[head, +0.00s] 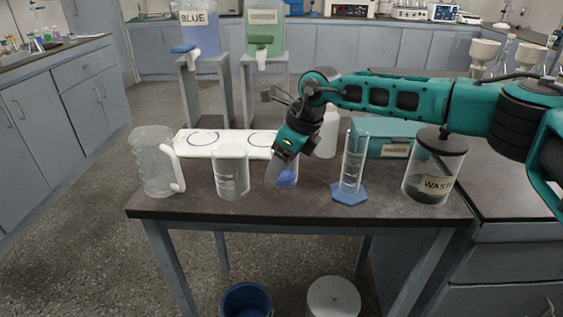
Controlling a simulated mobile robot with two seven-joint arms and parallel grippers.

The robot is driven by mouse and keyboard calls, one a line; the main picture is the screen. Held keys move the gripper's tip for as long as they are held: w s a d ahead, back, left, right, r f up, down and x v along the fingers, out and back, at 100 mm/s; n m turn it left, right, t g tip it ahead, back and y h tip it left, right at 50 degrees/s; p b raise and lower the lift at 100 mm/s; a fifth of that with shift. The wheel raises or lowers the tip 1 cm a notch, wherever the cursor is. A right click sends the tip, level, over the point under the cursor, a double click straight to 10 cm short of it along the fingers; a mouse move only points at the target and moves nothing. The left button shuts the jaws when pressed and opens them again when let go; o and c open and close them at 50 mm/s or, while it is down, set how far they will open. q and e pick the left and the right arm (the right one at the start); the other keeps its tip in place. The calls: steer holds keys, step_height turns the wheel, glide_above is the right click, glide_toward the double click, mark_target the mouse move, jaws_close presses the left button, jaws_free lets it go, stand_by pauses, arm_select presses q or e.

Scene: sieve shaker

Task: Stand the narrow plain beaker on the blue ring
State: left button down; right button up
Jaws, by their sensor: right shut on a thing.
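My right gripper (279,171) reaches down from the right and is shut on a small clear beaker (288,180) with blue at its lower part. The gripper hides much of this beaker; it is at or just above the dark tabletop, and I cannot tell if it touches. A wider clear beaker with markings (232,178) stands to its left. Behind them lies a white board (232,142) with a dark blue ring (203,146) at left and another ring (262,146) at right, partly beside my gripper. Both rings look empty. My left gripper is not in view.
A clear pitcher (152,165) stands at the table's left. Right of my gripper are a white bottle (329,136), a tall cylinder on a blue foot (349,194), a teal box (390,137) and a lidded waste jar (425,188). The front edge strip (300,206) is clear.

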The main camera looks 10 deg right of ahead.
steer(key=shift+f, duration=0.1)
steer(key=o, duration=1.1)
